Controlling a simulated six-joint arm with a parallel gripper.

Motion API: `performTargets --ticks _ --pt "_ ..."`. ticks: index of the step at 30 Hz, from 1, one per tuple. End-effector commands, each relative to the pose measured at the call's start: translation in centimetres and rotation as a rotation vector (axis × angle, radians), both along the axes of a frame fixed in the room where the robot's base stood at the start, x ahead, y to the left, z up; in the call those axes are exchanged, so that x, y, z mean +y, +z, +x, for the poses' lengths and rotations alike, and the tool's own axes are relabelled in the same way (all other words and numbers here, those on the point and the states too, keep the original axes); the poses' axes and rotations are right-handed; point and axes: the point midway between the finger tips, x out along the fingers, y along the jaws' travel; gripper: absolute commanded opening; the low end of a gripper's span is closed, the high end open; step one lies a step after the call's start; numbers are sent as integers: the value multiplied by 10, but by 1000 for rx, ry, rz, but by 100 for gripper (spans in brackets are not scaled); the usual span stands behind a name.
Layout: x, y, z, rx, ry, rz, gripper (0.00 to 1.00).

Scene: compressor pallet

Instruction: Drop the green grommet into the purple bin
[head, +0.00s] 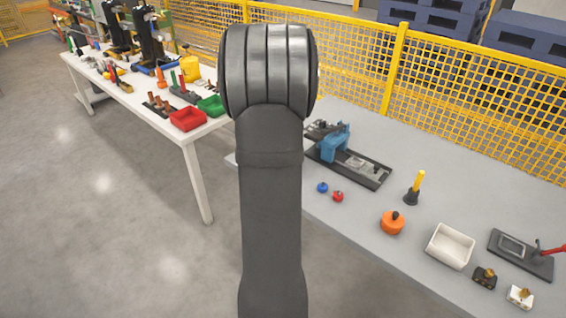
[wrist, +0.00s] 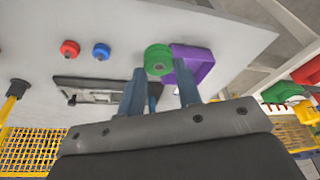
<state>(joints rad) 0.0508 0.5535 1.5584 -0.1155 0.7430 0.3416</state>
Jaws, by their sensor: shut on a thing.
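The green grommet (wrist: 158,57) is a small round piece between the fingertips of my gripper (wrist: 160,74) in the wrist view. My gripper is shut on it. The purple bin (wrist: 203,58) shows right behind and to the right of the grommet in the wrist view, partly covered by the grommet and a finger. I cannot tell how high the grommet is above the bin or whether it is over the opening. In the head view my arm hides the gripper, the grommet and the purple bin.
A red grommet (head: 338,196) and a blue grommet (head: 322,187) lie on the grey table (head: 440,150). A blue clamp fixture (head: 335,142) stands behind them. An orange round piece (head: 392,222) and a white bin (head: 451,246) are at right. A yellow mesh fence (head: 480,120) runs behind.

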Motion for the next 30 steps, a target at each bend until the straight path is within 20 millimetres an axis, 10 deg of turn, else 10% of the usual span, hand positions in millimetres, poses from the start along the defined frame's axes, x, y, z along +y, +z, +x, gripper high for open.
performTargets --ticks 10,30 --pt "47 4 -14 -1 19 0 6" --pt "-6 -7 114 1 -59 -2 6"
